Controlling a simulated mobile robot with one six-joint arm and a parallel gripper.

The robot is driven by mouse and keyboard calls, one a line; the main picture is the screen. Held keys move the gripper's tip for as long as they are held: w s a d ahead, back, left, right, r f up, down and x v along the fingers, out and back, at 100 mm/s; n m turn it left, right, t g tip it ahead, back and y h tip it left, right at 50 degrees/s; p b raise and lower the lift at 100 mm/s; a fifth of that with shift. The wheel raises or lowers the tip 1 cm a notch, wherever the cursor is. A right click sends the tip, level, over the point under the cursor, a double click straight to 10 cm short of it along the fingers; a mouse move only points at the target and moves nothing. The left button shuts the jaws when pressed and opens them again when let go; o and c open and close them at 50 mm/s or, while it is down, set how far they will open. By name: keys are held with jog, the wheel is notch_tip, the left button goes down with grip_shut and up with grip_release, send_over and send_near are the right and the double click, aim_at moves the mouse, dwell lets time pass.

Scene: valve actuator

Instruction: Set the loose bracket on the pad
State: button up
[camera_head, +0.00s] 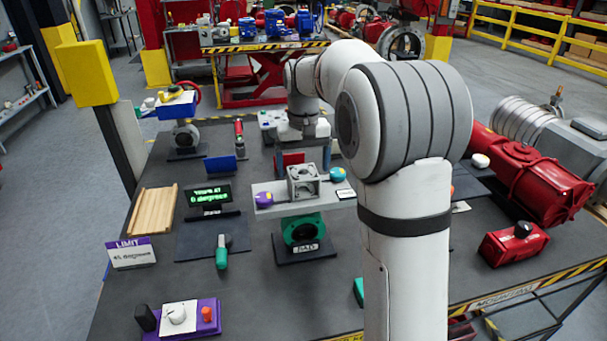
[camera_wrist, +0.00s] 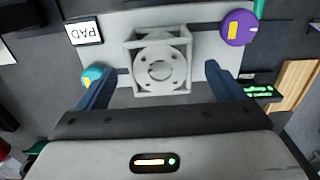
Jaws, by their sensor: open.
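The bracket (camera_head: 303,182), a grey open cube-like frame with a round flanged centre, sits upright on a light grey plate (camera_head: 270,208) above a green valve body (camera_head: 301,232). The wrist view shows the bracket (camera_wrist: 160,62) near the top centre, on the plate (camera_wrist: 205,16). In the head view my arm reaches over from the right, and the fingers are not clearly seen.
A purple knob (camera_head: 263,199) and a teal knob (camera_head: 337,174) flank the bracket on the plate. A display (camera_head: 208,196), a green-handled tool (camera_head: 222,252) and a wooden tray (camera_head: 152,210) stand left. Red actuators (camera_head: 530,180) lie right. The front table centre is mostly clear.

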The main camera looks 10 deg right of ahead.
notch_tip(320, 180, up, 5)
jog(key=shift+f, duration=0.2)
